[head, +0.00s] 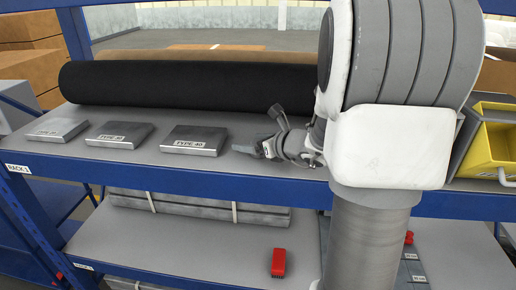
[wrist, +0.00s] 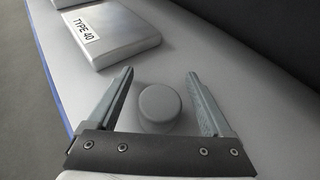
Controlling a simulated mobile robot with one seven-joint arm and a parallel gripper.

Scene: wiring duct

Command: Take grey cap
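The grey cap (wrist: 159,104) is a small round piece standing on the grey shelf (wrist: 227,58) in the wrist view. My gripper (wrist: 162,80) is open, with one finger on each side of the cap. A gap shows between the cap and each finger, and nothing is held. In the head view my gripper (head: 243,150) is low over the shelf, right of the TYPE 40 block; the cap cannot be made out there.
A black roll (head: 190,83) lies along the back. A yellow bin (head: 490,150) is at the right. A red object (head: 278,262) lies on the lower shelf.

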